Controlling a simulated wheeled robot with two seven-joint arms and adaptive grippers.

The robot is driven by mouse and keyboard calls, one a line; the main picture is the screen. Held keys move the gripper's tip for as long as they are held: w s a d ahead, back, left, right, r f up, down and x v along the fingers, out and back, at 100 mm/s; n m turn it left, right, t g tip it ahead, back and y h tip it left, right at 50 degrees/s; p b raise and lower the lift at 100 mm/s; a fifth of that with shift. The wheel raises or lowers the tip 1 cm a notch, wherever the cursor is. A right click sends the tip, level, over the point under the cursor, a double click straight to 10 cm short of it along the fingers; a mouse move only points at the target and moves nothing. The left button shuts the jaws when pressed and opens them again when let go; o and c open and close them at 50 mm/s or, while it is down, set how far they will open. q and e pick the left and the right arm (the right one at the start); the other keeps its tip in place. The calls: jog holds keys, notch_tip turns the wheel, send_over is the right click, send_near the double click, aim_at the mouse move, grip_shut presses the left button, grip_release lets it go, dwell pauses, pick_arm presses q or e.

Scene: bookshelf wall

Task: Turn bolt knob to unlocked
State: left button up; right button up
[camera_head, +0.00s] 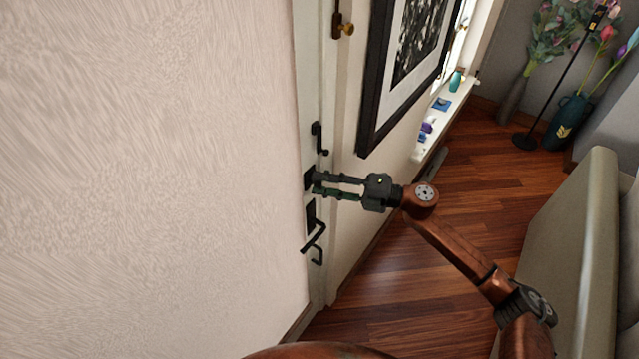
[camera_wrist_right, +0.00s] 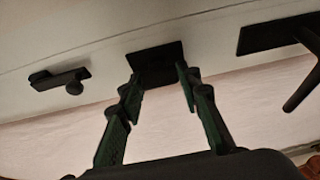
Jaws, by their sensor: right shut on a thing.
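The deadbolt's dark square plate (camera_head: 309,180) is on the edge-on door in the head view, and it also shows at top centre in the right wrist view (camera_wrist_right: 155,60). My right gripper (camera_head: 317,184) reaches it from the right, its two fingers almost level. In the right wrist view the fingertips (camera_wrist_right: 158,76) are at the plate, one on either side. The gripper is shut on the bolt knob, which is mostly hidden between the fingertips, so its turn angle cannot be told. My left gripper is not in view.
A black door lever (camera_head: 314,240) is just below the bolt, and a small black latch (camera_head: 318,140) is above it. A framed picture (camera_head: 376,100) hangs to the right. A beige sofa (camera_head: 570,240) stands at the right; wooden floor (camera_head: 480,180) between is clear.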

jog(key=o, duration=1.2)
jog(key=shift+w+d, duration=0.1)
jog(key=shift+c, duration=0.2)
jog(key=v, duration=1.2)
